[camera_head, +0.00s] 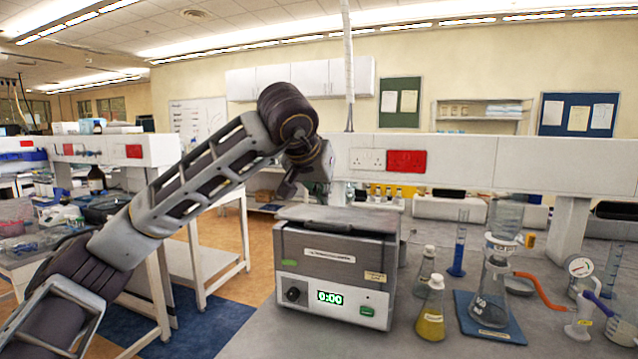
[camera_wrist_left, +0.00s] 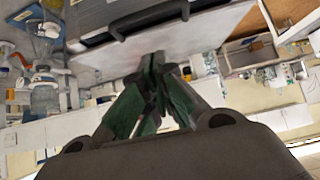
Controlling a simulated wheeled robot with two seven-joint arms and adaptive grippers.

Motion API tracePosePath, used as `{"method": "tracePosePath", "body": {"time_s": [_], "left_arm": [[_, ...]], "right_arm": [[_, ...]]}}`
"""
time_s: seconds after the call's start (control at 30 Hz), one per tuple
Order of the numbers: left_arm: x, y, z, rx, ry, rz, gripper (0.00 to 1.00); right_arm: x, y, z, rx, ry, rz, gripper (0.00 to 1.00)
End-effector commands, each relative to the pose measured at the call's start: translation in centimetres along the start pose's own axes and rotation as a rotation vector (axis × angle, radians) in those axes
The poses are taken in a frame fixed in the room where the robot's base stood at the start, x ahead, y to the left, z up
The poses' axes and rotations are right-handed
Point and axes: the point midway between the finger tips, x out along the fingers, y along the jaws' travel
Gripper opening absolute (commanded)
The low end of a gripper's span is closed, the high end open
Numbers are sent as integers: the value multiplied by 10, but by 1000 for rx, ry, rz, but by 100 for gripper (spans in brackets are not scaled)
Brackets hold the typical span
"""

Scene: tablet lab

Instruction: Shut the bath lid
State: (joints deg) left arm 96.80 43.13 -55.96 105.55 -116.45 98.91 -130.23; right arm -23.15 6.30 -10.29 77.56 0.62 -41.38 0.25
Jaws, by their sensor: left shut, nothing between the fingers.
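The water bath (camera_head: 300,258) is a grey box with a green 0:00 display, standing on the bench in the middle of the head view. Its grey lid (camera_head: 345,217) lies about flat across the top; I cannot tell whether it is fully seated. In the left wrist view the lid (camera_wrist_left: 185,35) shows at the top, with a dark bar handle (camera_wrist_left: 150,16). My left gripper (camera_head: 320,195) hangs over the lid's rear part in the head view. Its green-padded fingers are together and empty in the left wrist view (camera_wrist_left: 157,62), close to the lid's edge. My right gripper is out of view.
Right of the bath stand a flask of yellow liquid (camera_head: 431,315), another flask (camera_head: 425,268) and a blue cylinder (camera_head: 458,252). A glass vessel (camera_head: 490,290) stands on a blue base farther right. A white shelf unit (camera_head: 470,162) runs behind. Bare bench lies in front of the bath.

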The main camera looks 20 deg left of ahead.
Motion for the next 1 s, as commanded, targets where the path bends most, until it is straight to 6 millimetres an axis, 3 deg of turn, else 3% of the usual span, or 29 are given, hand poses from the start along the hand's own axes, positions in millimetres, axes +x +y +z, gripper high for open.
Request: {"method": "tracePosePath", "body": {"time_s": [0.33, 0.53, 1.0], "left_arm": [[26, 0, 25, -1, -1, 0, 0], [29, 0, 28, -1, 0, -1, 0], [30, 0, 30, 0, 5, -1, 0]], "right_arm": [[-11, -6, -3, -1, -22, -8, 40], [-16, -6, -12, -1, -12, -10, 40], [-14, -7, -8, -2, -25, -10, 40]]}}
